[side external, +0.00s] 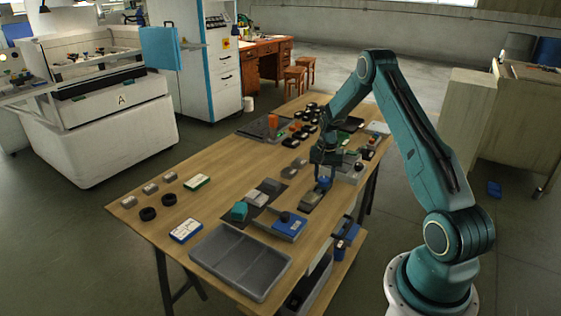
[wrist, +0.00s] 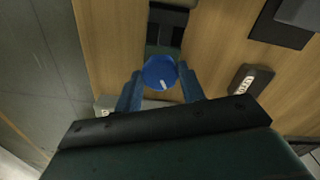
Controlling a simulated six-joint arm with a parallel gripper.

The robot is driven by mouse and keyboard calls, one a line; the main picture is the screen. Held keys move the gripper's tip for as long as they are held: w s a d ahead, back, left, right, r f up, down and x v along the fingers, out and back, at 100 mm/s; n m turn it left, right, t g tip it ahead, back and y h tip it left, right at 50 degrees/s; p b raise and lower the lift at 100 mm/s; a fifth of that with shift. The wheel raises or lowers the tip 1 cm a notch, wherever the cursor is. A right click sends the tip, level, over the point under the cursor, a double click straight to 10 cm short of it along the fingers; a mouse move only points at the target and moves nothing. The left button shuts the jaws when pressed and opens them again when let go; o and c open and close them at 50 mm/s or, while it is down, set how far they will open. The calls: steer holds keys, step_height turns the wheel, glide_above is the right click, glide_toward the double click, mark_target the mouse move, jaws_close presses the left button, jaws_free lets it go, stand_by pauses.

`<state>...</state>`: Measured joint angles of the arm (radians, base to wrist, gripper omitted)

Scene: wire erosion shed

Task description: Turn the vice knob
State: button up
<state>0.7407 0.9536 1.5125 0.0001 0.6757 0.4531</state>
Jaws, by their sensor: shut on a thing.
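The blue round vice knob (wrist: 160,72) has a white mark near its lower right edge in the wrist view. It also shows in the side view (side external: 324,182), just below my gripper. My gripper (wrist: 162,80) is shut on the knob, with one finger on its left and one on its right. In the side view my gripper (side external: 323,168) points down over the table. The vice (wrist: 166,32) lies under and beyond the knob; its dark slotted part shows, and my gripper hides the rest. A grey block of it shows in the side view (side external: 312,199).
The wooden table (side external: 225,160) is crowded. A dark block with a white label (wrist: 246,80) lies right of the knob. A grey tray (side external: 240,262) and a blue-based fixture (side external: 288,224) stand nearer the front. Several dark round parts lie toward the back.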

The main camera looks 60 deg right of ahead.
mark_target(324, 178)
steer(key=n, duration=1.1)
steer(key=shift+n, duration=0.4)
steer(key=o, duration=1)
steer(key=shift+c, duration=0.2)
steer(key=shift+r, duration=0.1)
step_height(324, 178, up, 14)
stand_by(0.4)
